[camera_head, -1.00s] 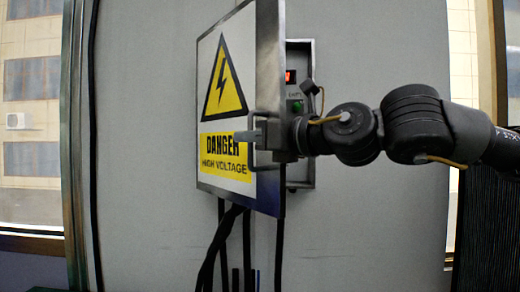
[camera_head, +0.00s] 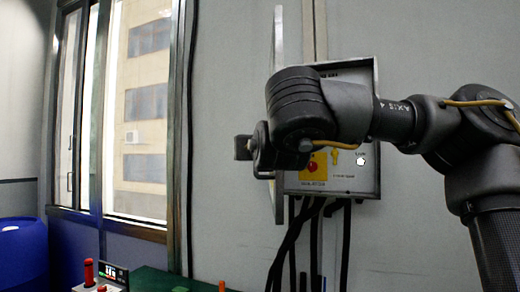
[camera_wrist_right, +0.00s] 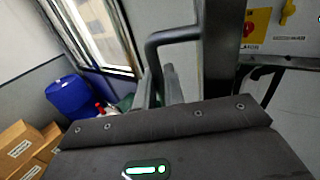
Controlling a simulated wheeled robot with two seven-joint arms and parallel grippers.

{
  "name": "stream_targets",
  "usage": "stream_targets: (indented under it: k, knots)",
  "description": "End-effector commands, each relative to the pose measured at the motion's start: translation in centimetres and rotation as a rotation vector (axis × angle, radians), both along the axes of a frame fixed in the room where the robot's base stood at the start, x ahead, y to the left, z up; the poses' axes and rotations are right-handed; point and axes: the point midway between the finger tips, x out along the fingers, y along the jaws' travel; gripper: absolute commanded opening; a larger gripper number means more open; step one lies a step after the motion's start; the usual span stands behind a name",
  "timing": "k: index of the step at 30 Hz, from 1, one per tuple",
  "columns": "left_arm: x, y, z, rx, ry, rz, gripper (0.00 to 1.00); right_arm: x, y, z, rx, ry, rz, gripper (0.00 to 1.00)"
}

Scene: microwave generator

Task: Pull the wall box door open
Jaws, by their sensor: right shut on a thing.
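The wall box (camera_head: 362,183) hangs on the grey wall, partly hidden behind my right arm. Its front shows a red button on a yellow plate. The box door (camera_head: 278,45) stands open at the box's left side, seen nearly edge-on. My right gripper (camera_head: 242,148) is at the door's left face, partly covered by my wrist. In the wrist view, the door edge (camera_wrist_right: 221,50) and its bent metal handle (camera_wrist_right: 172,36) are close up. My right gripper (camera_wrist_right: 163,88) is shut on the handle. My left gripper is not in view.
Black cables (camera_head: 290,245) run down below the box. A window (camera_head: 140,105) is at the left. A blue barrel (camera_head: 22,250) and a green surface (camera_head: 165,280) with a red-topped device are at lower left. Cardboard boxes (camera_wrist_right: 20,145) show in the wrist view.

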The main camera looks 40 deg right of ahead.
Motion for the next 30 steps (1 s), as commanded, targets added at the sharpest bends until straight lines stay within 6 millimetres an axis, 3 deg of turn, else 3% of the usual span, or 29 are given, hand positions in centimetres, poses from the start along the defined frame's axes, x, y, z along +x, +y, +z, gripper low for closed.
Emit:
stream_targets:
  k: [11, 12, 16, 25, 30]
  knots:
    - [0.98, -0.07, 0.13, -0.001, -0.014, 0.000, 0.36, 0.15, -0.05, 0.38, 0.001, -0.009, 0.000, 0.00]
    - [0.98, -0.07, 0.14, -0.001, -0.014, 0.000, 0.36, 0.13, -0.07, 0.39, 0.001, -0.009, -0.001, 0.12]
    - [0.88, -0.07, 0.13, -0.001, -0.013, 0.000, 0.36, 0.10, -0.12, 0.34, 0.001, -0.008, -0.002, 0.27]
    - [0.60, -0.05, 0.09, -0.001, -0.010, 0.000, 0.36, 0.07, -0.14, 0.21, 0.001, -0.005, -0.002, 0.27]
    - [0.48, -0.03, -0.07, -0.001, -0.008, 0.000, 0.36, -0.33, 0.00, 0.00, 0.038, -0.001, 0.008, 0.04]
